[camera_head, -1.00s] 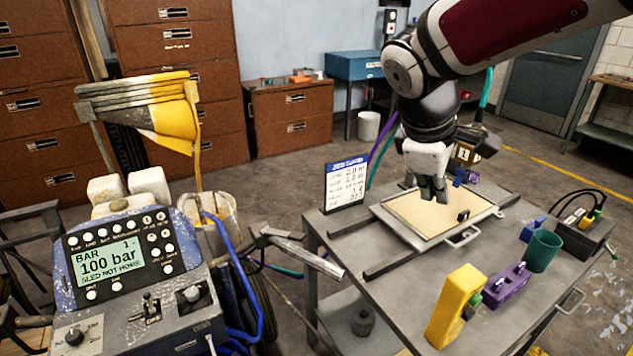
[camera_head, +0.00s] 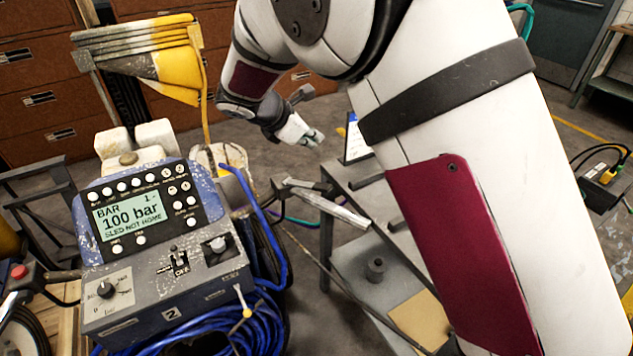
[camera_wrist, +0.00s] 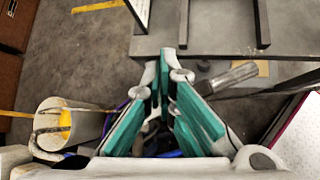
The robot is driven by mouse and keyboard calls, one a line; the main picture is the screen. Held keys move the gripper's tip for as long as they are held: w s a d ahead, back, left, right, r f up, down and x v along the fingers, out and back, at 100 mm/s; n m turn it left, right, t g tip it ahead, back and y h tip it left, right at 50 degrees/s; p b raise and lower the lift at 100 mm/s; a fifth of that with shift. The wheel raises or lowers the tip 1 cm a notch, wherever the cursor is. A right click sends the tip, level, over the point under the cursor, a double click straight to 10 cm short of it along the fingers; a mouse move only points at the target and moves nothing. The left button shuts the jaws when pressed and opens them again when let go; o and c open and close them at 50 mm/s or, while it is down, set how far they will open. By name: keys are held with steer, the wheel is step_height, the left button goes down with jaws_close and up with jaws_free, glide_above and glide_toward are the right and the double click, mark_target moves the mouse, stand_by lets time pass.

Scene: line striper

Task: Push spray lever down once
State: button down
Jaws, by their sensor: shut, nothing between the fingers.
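The line striper's console (camera_head: 165,285) stands at the left, with a lit display (camera_head: 128,212) reading "100 bar" and "SLED NOT HOME". A grey metal handle with a lever-like bar (camera_head: 325,205) sticks out on its right side; I cannot tell for certain that this is the spray lever. The same grey handle shows in the wrist view (camera_wrist: 232,76), right of my fingers. My gripper (camera_head: 314,138) is shut and empty, above and behind that handle in the head view, apart from it. In the wrist view its teal-padded fingers (camera_wrist: 166,68) meet at the tips.
My arm hides most of the worktable (camera_head: 355,265) at the right. A bucket (camera_wrist: 70,125) with yellow inside stands left in the wrist view. A second handle with a red button (camera_head: 18,271) is at far left.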

mark_target(322, 185)
steer(key=shift+a+f, duration=0.1)
stand_by(0.3)
steer(key=shift+s+d+f+b, duration=0.2)
steer(key=shift+d+f+b, duration=0.35)
steer(key=shift+f, duration=0.8)
steer(key=shift+s+d+f+b, duration=0.25)
steer(key=shift+f+b, duration=0.45)
steer(key=shift+f, duration=0.7)
steer(key=shift+s+d+f+b, duration=0.2)
steer(key=shift+d+f+b, duration=0.35)
steer(key=shift+f, duration=0.8)
steer(key=shift+a+f, duration=0.15)
steer(key=shift+f+b, duration=0.25)
steer(key=shift+b, duration=0.05)
steer(key=shift+s+d+f+b, duration=0.15)
steer(key=shift+f+b, duration=0.05)
steer(key=shift+f, duration=0.2)
steer(key=shift+s+d+f+b, duration=0.1)
steer(key=shift+d+f+b, duration=0.1)
steer(key=shift+f, duration=0.2)
steer(key=shift+r, duration=0.1)
steer(key=shift+w+a+r+p, duration=0.1)
steer(key=shift+a+r+p, duration=0.1)
steer(key=shift+r+p, duration=0.3)
steer(key=shift+w+a+r+p, duration=0.15)
steer(key=shift+r+p, duration=0.1)
steer(key=shift+r, duration=0.35)
steer(key=shift+r, duration=0.1)
